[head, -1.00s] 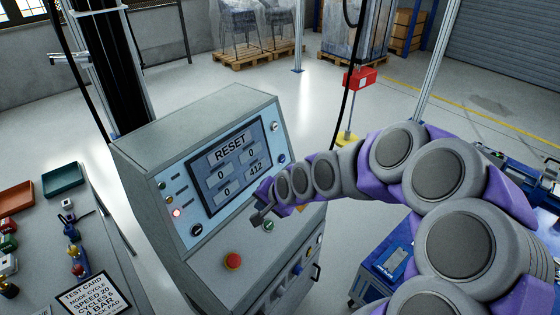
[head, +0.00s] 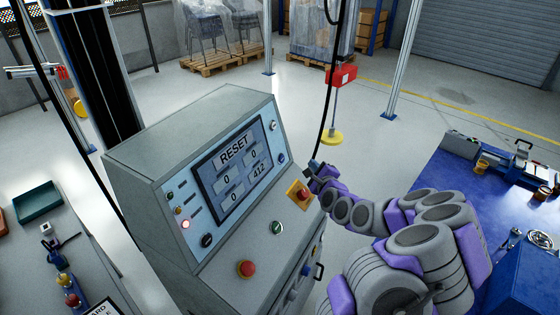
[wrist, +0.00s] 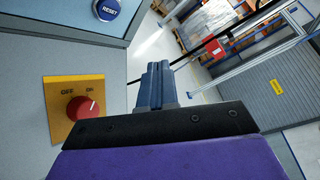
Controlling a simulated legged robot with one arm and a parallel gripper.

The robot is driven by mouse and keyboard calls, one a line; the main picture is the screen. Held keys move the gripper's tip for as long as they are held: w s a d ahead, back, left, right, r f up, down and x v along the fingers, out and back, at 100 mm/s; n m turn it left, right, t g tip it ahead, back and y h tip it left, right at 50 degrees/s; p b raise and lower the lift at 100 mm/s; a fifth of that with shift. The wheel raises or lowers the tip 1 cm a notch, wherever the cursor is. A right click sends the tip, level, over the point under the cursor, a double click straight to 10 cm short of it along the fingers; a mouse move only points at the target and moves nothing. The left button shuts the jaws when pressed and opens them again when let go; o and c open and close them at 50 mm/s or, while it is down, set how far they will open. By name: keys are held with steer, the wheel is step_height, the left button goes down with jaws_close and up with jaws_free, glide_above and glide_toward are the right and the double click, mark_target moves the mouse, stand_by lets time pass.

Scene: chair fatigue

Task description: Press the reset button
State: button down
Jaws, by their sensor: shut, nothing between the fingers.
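The console (head: 150,160) has a tilted face with a screen (head: 232,165) showing RESET, several 0 fields and 412. The blue round button marked RESET (wrist: 108,10) is at the top of the wrist view. A small blue button (head: 281,157) at the right of the screen in the head view appears to be the same one. My gripper (head: 314,168) is shut and empty at the console's right edge, apart from the blue button. Its closed fingers (wrist: 156,82) point upward in the wrist view, right of and below the RESET button.
A red OFF/ON knob on a yellow plate (wrist: 80,108) is close left of my gripper. A red mushroom button (head: 245,268) and a key switch (head: 277,227) are on the console ledge. A blue-topped bench (head: 440,185) stands at right. Open floor lies behind the console.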

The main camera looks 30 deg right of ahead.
mark_target(282, 159)
steer(key=shift+d, duration=0.15)
steer(key=w+a, duration=0.1)
steer(key=w, duration=0.1)
steer(key=w+a+f+p, duration=0.1)
steer(key=w+a, duration=0.1)
steer(key=w+a+f, duration=0.1)
steer(key=w, duration=0.2)
steer(key=shift+a+f, duration=0.1)
steer(key=shift+a, duration=0.15)
steer(key=shift+w, duration=0.15)
steer(key=shift+w+a, duration=0.1)
steer(key=shift+a, duration=0.05)
stand_by(2.1)
steer(key=shift+w+a+b, duration=0.15)
steer(key=shift+w+b, duration=0.05)
steer(key=shift+b, duration=0.1)
